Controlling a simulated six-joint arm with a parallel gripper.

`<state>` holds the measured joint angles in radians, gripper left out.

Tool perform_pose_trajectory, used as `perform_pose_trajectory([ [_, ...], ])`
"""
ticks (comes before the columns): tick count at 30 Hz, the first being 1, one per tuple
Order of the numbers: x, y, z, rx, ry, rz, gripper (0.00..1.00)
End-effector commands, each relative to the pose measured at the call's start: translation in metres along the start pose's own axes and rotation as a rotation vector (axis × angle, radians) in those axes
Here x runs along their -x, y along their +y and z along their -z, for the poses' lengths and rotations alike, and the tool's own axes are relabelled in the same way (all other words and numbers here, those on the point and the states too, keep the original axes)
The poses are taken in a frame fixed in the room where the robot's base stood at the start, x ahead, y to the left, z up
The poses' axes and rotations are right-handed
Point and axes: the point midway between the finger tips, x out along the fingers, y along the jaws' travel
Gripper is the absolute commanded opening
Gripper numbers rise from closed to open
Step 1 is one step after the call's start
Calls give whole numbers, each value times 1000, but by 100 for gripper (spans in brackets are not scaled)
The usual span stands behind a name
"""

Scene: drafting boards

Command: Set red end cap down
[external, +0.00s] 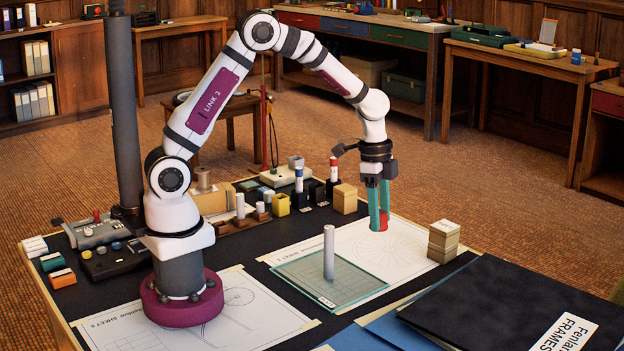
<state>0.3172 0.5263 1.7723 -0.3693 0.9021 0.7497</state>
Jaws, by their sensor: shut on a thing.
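My gripper (379,207) is at the right of the table, pointing down with its teal fingers shut on the red end cap (383,220). Only part of the cap shows between and beside the fingertips. It is above or near the back drawing sheet; I cannot tell whether it touches the paper. To the left and in front of the gripper, a grey upright cylinder (329,252) stands on a clear glass plate (296,272), apart from the gripper.
Stacked wooden blocks (444,240) stand right of the gripper. A dark folder (490,310) lies at the front right. Small blocks and pegs, including a wooden block (345,198), line the back. The back drawing sheet (412,249) has bare room around the gripper.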

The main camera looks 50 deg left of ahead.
Motion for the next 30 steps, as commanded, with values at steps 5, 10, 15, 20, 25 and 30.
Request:
perform_pose_trajectory([
  [5,12,0,-75,337,-5,40,0],
  [10,20,18,-145,681,-2,85,0],
  [15,20,32,-179,854,1,105,0],
  [20,1,14,-218,882,-1,105,0],
  [25,-24,-12,-263,877,0,105,0],
  [30,-38,-25,-285,869,1,106,0],
])
